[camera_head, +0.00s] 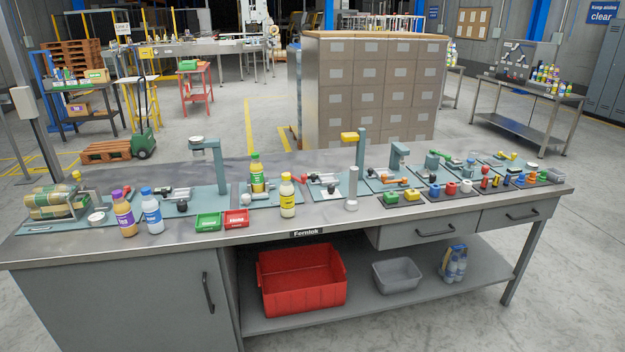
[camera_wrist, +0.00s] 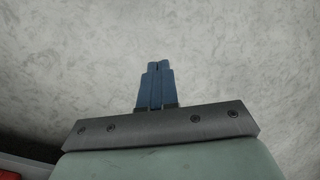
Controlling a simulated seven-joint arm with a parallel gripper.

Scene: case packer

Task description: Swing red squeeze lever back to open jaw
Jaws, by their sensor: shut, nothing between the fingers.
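My gripper (camera_wrist: 158,68) shows in the wrist view with its two blue fingers shut together and nothing between them. It points over a pale mottled grey surface and touches nothing visible. In the head view my gripper is not seen. A small clamp fixture with a red part (camera_head: 313,177) sits on a blue-grey plate near the middle of the bench. Another clamp fixture with a dark ball knob (camera_head: 182,205) stands on a plate further left. Which one carries the red squeeze lever, and how its jaw stands, is too small to tell.
The steel bench (camera_head: 270,235) is crowded along its back with fixtures, posts and bottles. A green tray (camera_head: 208,221) and a red tray (camera_head: 236,219) lie near the front. A red crate (camera_head: 301,290) and a grey bin (camera_head: 397,276) stand on the lower shelf.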

